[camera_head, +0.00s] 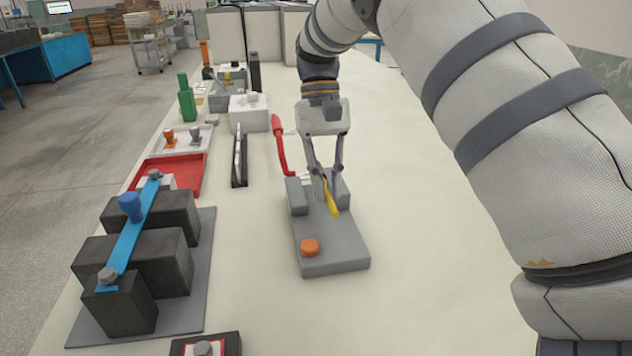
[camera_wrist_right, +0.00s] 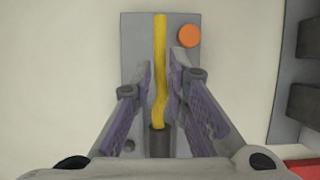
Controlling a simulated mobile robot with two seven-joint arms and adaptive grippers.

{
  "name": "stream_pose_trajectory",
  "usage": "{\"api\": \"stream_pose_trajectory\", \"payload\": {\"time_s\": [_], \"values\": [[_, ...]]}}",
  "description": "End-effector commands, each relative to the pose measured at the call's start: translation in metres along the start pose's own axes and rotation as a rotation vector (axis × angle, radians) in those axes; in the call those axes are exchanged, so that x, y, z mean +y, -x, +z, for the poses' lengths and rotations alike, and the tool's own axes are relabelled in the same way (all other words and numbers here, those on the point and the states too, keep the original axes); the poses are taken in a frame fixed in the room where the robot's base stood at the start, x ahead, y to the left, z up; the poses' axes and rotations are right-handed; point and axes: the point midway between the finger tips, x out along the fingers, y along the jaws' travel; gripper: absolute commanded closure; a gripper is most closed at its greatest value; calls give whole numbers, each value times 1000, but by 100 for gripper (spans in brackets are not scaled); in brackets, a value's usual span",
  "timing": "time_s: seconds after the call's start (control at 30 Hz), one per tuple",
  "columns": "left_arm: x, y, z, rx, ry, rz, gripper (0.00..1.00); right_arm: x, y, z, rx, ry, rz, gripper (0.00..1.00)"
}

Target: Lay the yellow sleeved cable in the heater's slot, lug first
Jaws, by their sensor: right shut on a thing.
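The heater (camera_head: 335,258) is a grey plate with an orange knob (camera_head: 310,247) at its near end and two grey blocks at its far end, with the slot between them. My right gripper (camera_head: 324,177) is at the blocks, shut on the yellow sleeved cable (camera_head: 331,200). In the right wrist view the cable (camera_wrist_right: 160,50) runs lengthwise over the plate between my fingers. A dark grey cylindrical end (camera_wrist_right: 158,142) shows at its lower end, between the blocks. I cannot tell whether it rests on the slot's floor. My left gripper is out of view.
A red-handled item (camera_head: 279,138) stands close left of the heater. A battery assembly with a blue bar (camera_head: 135,232) and dark blocks lies left. A red tray (camera_head: 188,187), a white box (camera_head: 249,120) and a green item (camera_head: 186,103) are further back. The table right of the heater is clear.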

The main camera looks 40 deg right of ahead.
Motion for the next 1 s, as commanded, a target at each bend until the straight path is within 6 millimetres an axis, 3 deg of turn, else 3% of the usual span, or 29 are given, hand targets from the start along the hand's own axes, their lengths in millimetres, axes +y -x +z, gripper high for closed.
{"api": "stream_pose_trajectory", "payload": {"time_s": [0.5, 1.0], "values": [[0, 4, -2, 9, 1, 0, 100, 2, 0, -1, 2, -14, -8, 100], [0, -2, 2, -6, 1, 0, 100, 2, -49, -21, -3, -14, -6, 100]]}}
